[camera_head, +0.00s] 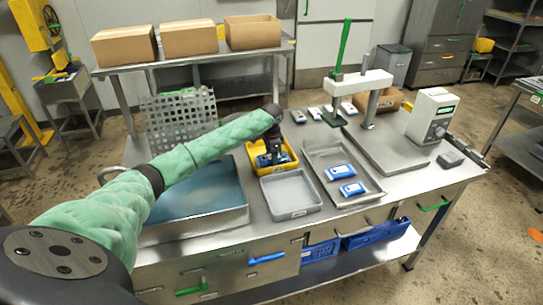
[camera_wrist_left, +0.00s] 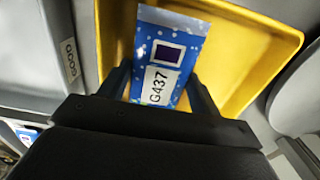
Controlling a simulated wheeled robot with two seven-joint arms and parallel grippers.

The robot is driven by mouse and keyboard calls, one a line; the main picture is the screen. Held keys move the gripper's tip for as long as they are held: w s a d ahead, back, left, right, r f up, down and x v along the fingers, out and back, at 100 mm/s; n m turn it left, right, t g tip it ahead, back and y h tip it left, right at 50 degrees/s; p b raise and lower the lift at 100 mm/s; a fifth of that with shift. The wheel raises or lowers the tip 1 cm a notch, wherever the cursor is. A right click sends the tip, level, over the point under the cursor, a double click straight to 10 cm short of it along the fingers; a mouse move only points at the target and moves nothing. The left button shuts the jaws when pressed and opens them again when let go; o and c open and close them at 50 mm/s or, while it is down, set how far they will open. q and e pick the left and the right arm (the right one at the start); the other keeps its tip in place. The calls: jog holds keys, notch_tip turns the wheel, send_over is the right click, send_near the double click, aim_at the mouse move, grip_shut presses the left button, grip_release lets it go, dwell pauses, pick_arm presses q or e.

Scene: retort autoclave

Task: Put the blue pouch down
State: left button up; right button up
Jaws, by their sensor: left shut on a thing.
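The blue pouch (camera_wrist_left: 172,38), with a white label reading G437, sits between the fingers of my left gripper (camera_wrist_left: 160,88) in the left wrist view. The gripper is shut on it. In the head view my left gripper (camera_head: 272,154) points down into the yellow bin (camera_head: 291,164). The yellow bin's floor and wall (camera_wrist_left: 262,40) lie behind the pouch in the wrist view. Some blue shows under the fingers in the head view. I cannot tell whether the pouch touches the bin floor. My right gripper is not in view.
An empty grey tray (camera_head: 291,197) stands in front of the yellow bin. A metal tray (camera_head: 318,158) with two blue pouches (camera_head: 346,180) is to its right. A large steel pan (camera_head: 200,218) lies under my left arm. A white-headed press (camera_head: 362,86) stands behind right.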

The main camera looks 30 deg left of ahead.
pick_arm(q)
jog(key=o, duration=1.2)
jog(key=shift+c, duration=0.2)
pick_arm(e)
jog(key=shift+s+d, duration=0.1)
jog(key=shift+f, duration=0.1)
pick_arm(q)
jog(key=shift+r, duration=0.15)
notch_tip(320, 180, up, 12)
jog(key=b, duration=0.3)
jog(key=shift+b, duration=0.3)
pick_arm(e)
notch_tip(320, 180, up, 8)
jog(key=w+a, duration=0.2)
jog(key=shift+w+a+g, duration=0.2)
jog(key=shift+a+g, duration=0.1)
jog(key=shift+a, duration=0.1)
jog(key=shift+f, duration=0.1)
